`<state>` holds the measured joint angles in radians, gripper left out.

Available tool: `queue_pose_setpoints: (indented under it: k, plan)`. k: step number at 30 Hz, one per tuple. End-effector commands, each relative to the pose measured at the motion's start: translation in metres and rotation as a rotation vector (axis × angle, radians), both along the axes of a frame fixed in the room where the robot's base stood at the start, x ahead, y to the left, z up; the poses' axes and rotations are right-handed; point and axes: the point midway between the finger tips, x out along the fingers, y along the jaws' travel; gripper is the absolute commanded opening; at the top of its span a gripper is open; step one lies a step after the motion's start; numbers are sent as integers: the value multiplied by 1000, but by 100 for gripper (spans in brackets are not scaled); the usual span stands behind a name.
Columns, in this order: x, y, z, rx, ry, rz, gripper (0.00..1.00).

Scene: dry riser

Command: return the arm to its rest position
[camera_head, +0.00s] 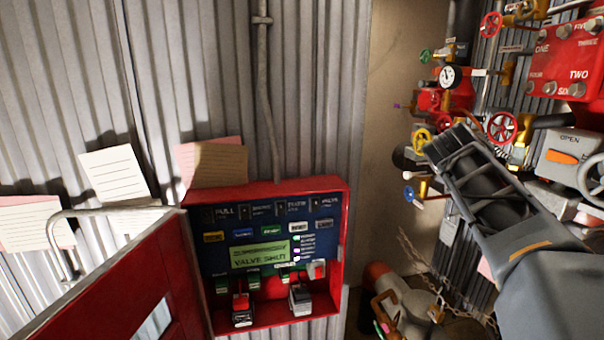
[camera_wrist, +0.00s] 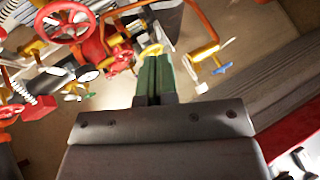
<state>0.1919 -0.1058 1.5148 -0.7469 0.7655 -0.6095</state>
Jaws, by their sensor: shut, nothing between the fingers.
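My arm comes in from the lower right in the head view, and its dark end reaches up and left toward the valves. My gripper shows in the wrist view (camera_wrist: 154,62), its two green fingers shut together with nothing between them. Behind the fingertips in that view is a cluster of pipes with a large red handwheel (camera_wrist: 65,22) and a yellow one. In the head view the fingertips cannot be made out. I cannot tell whether they touch anything.
An open red cabinet (camera_head: 337,235) holds a panel with a display reading "VALVE SHUT" (camera_head: 259,255). Its red door (camera_head: 95,295) swings out at lower left. Red handwheels (camera_head: 502,127), a gauge (camera_head: 449,76) and a red numbered box (camera_head: 570,60) crowd the right. Corrugated wall stands behind.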

Motion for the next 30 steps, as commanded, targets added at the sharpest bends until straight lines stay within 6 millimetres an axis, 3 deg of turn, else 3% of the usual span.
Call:
queue_pose_setpoints:
  k: [7,13,17,21,24,27,30]
  plan:
    - [-8,12,-60,240,12,-70,0]
    - [-36,40,-122,504,32,-159,0]
    - [-70,70,-172,712,62,-247,0]
    - [-122,112,-231,944,116,-362,0]
    - [-158,137,-263,1062,159,-424,0]
    - [-186,156,-287,1131,196,-444,0]
    - [-202,166,-296,1152,211,-427,0]
